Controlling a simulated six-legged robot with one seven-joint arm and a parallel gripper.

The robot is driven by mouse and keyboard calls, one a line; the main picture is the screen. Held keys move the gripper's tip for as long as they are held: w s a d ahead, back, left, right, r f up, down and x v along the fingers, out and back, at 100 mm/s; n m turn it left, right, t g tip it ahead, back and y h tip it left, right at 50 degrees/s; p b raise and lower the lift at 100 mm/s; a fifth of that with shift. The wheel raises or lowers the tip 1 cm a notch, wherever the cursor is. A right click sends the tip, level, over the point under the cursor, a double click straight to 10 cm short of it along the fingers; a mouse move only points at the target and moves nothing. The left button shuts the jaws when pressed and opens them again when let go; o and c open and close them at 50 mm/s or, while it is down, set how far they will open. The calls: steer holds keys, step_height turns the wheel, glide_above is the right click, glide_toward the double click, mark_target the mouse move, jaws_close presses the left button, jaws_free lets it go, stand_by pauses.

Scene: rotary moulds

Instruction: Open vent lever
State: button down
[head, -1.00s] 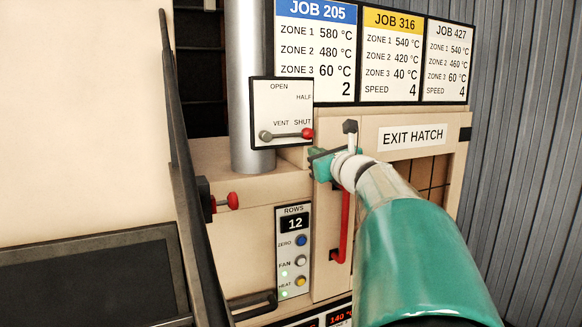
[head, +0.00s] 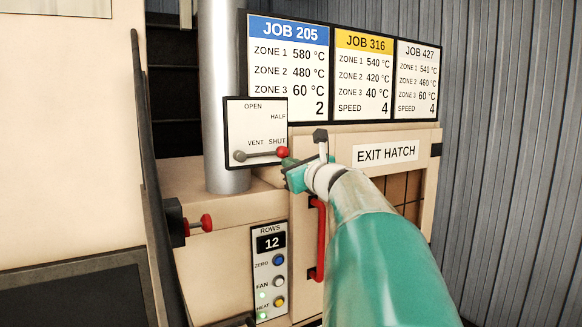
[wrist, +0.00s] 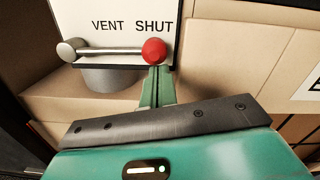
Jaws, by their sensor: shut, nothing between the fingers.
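The vent lever (head: 262,154) is a grey metal rod with a pivot at its left end and a red ball knob (wrist: 154,50) at its right end. It lies nearly level on a white plate (head: 240,120) marked OPEN, HALF, VENT and SHUT, with the knob just below SHUT. My gripper (head: 290,168) is green and shut, its fingers just below the knob. In the wrist view the closed fingers (wrist: 156,84) reach up to the knob's underside. They look touching or almost so; I cannot tell which.
A silver pipe (head: 219,60) stands behind the plate. Job boards (head: 364,75) hang above right. The exit hatch (head: 386,152) with a red handle (head: 317,240) is below right. A red-tipped knob (head: 200,223) juts out at left. A ROWS panel (head: 269,275) is below.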

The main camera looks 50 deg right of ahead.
steer(key=shift+r, duration=0.25)
steer(key=shift+d+r+n, duration=0.1)
steer(key=shift+r+n, duration=0.95)
steer(key=shift+n, duration=0.15)
steer(key=r+n, duration=0.2)
steer(key=n, duration=0.1)
steer(key=a+r+n, duration=0.1)
steer(key=r+n, duration=0.1)
steer(key=r, duration=0.1)
steer(key=shift+w+a+r+n+y, duration=0.1)
steer(key=shift+w+a+n+y, duration=0.05)
steer(key=shift+n+y, duration=0.2)
steer(key=a+r+n, duration=0.1)
steer(key=n, duration=0.1)
steer(key=w+a+r+n, duration=0.1)
steer(key=r+n, duration=0.1)
steer(key=a+r+n, duration=0.1)
steer(key=a+n, duration=0.1)
steer(key=shift+w+r+n, duration=0.15)
steer(key=shift+r+n, duration=0.1)
steer(key=shift+w+a+r+n, duration=0.15)
steer(key=shift+a+r+n, duration=0.05)
steer(key=shift+a+n, duration=0.3)
steer(key=shift+w+a+r+n, duration=0.15)
steer(key=shift+a+r+n, duration=0.05)
steer(key=shift+a+n, duration=0.3)
steer(key=shift+w+a+r+n+g, duration=0.2)
steer(key=shift+a+n+g, duration=0.1)
steer(key=shift+a+n, duration=0.45)
